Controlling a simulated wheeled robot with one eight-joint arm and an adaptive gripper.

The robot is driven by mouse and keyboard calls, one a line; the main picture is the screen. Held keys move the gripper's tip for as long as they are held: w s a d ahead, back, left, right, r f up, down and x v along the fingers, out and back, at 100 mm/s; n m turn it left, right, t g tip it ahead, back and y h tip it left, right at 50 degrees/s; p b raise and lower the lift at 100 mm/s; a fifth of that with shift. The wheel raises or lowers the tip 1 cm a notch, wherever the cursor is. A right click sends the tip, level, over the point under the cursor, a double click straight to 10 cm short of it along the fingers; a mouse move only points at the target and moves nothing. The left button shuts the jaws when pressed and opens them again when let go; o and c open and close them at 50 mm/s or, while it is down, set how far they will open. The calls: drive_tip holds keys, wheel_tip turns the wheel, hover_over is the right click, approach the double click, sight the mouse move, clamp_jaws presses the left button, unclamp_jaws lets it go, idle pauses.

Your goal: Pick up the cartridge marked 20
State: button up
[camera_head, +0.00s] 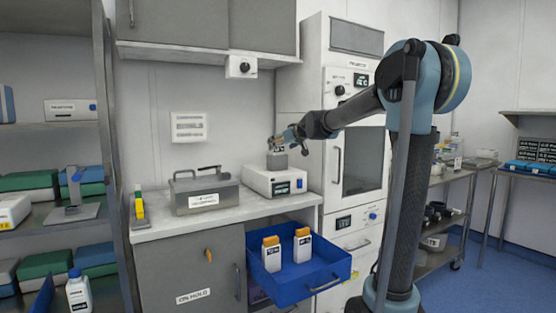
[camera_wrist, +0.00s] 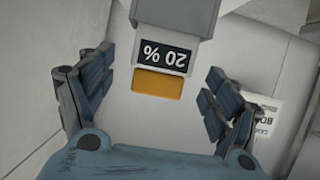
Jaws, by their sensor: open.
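The cartridge marked 20 % (camera_wrist: 163,57) shows in the wrist view with a dark label, upside down in the picture, and an orange end facing my gripper. My gripper (camera_wrist: 160,68) is open, with its fingers on either side of the cartridge and visible gaps between. In the head view my gripper (camera_head: 281,139) is just above the grey top of the white bench device (camera_head: 275,181). There the cartridge is mostly hidden by the gripper. How it is seated in the device I cannot tell.
Two orange-topped cartridges (camera_head: 271,254) (camera_head: 302,245) stand in the open blue drawer (camera_head: 325,272) below the bench. A grey lidded box (camera_head: 203,193) stands left of the device. A tall white cabinet (camera_head: 355,150) is close on the right.

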drive_tip(key=shift+x, duration=2.15)
drive_tip(key=c, duration=1.2)
